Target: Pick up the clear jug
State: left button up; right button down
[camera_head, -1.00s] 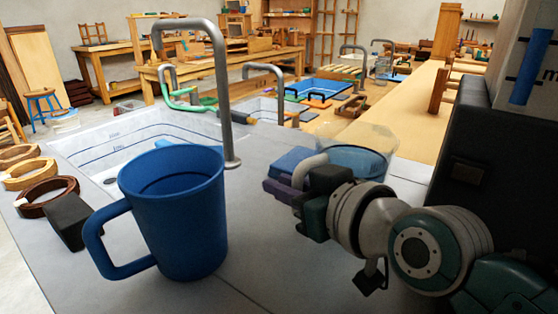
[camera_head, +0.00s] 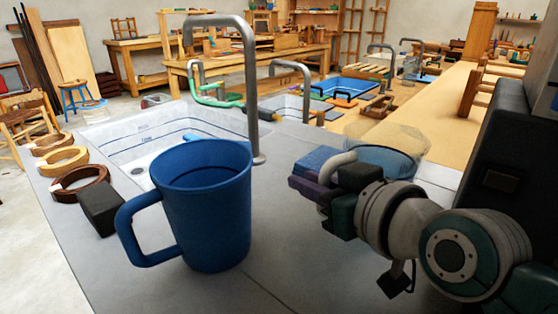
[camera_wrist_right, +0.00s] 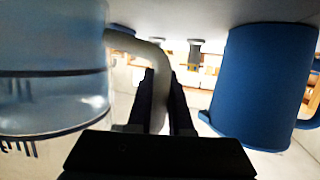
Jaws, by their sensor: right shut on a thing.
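The clear jug (camera_head: 395,158) is at the right of the head view, behind my right gripper (camera_head: 318,187), which partly hides it. Its pale curved handle (camera_head: 338,160) rises beside the gripper. In the right wrist view the jug (camera_wrist_right: 50,95) fills the left side and its handle (camera_wrist_right: 150,52) runs down between the dark fingers of my right gripper (camera_wrist_right: 163,95). The right gripper is shut on this handle. I cannot tell whether the jug's base touches the counter. My left gripper is not in view.
A large blue mug (camera_head: 208,215) stands on the grey counter (camera_head: 225,292), left of my right gripper; it also shows in the wrist view (camera_wrist_right: 260,85). A tall tap (camera_head: 252,95) rises behind it by the sink (camera_head: 135,137). A black block (camera_head: 100,208) and wooden rings lie left.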

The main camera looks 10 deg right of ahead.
notch_tip(320, 180, up, 20)
jog(key=p, duration=0.5)
jog(key=shift+p, duration=0.4)
jog(key=shift+f, duration=0.1)
jog(key=c, duration=1.3)
grip_release()
grip_shut()
